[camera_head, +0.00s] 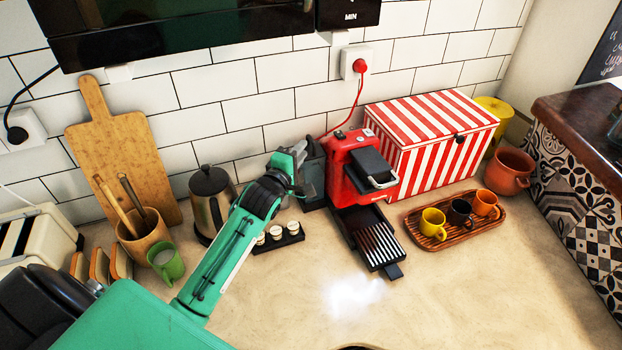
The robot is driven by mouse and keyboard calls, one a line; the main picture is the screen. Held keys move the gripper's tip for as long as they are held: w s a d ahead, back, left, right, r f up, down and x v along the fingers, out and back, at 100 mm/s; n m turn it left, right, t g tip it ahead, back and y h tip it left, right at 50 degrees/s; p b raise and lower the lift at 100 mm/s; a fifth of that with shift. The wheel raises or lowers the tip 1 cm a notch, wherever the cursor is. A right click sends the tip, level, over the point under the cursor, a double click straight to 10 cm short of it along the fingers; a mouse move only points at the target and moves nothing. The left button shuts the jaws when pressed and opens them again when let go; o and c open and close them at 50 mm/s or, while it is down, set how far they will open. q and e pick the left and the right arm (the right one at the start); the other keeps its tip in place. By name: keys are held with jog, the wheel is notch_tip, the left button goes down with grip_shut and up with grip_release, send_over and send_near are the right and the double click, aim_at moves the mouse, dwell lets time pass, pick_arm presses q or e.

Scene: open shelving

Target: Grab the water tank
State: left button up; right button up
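The water tank (314,176) is a dark, see-through box at the left side of the red coffee machine (345,160). My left arm reaches in from the lower left. My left gripper (299,162) is at the tank's left side and overlaps its edge in this view. The fingers are small and partly hidden against the tank, so I cannot tell whether they touch it or how far apart they are. My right gripper is not in view.
A steel kettle (210,199) stands left of my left forearm. A black holder with small cups (279,239) lies below the gripper. The machine's drip tray (377,240) juts forward. A wooden tray (459,238) with mugs is at right. The front counter is clear.

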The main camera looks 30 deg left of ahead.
aim_at(311, 138)
pick_arm(q)
jog(key=shift+w+b, duration=0.5)
jog(key=shift+w, duration=0.55)
jog(key=w+b, duration=0.1)
jog(key=w, duration=0.1)
jog(key=w+b, duration=0.1)
jog(key=w, duration=0.1)
jog(key=shift+f, duration=0.2)
jog(key=shift+w+a, duration=0.1)
jog(key=shift+w, duration=0.1)
jog(key=shift+r, duration=0.15)
grip_shut()
